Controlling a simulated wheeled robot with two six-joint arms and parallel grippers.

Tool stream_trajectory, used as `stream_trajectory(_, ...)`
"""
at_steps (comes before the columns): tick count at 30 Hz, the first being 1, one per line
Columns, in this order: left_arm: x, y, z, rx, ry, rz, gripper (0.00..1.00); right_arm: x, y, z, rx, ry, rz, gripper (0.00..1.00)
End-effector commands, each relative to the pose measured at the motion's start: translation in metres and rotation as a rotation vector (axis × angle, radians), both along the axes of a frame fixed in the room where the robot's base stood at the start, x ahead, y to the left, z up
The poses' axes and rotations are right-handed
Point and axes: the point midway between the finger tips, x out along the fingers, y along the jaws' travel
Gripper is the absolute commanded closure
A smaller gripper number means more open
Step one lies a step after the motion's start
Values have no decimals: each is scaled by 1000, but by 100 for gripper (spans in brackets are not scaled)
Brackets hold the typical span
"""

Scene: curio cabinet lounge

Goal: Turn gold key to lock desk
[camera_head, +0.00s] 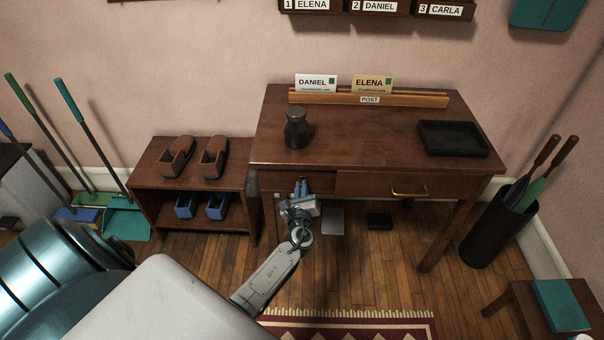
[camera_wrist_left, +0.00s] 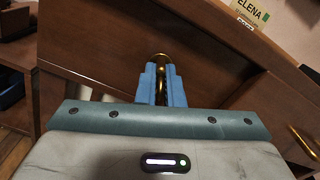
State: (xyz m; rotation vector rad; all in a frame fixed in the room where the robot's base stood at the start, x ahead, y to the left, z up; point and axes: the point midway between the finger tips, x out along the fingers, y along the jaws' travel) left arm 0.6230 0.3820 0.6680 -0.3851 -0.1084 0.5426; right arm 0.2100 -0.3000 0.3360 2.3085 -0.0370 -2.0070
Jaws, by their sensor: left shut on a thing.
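The dark wooden desk (camera_head: 365,140) stands against the pink wall, with two drawer fronts under its top. My left gripper (camera_head: 300,186) is at the left part of the desk front, its blue fingers pointing at the wood. In the left wrist view the fingers (camera_wrist_left: 161,88) are shut on the gold key (camera_wrist_left: 160,60), whose brassy top shows between and above them. The key is against or very close to the desk front (camera_wrist_left: 105,50); how deep it sits is hidden by the fingers. My right gripper is not in view.
A dark jar (camera_head: 297,130), a black tray (camera_head: 452,138) and a letter rack (camera_head: 420,100) with two cards stand on the desk. A low shelf (camera_head: 150,160) is on the left, and an umbrella bin (camera_head: 490,230) on the right. The right drawer has a brass handle (camera_head: 408,192).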

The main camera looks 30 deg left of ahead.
Motion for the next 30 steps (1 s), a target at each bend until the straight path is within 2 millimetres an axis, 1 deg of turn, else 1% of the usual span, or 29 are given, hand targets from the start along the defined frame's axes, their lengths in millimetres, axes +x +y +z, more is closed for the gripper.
stream_trajectory(1,2,1,5,27,10,0,100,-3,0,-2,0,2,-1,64)
stream_trajectory(17,4,2,7,309,179,2,100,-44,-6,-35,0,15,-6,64)
stream_trajectory(30,4,2,6,302,173,2,100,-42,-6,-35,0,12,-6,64)
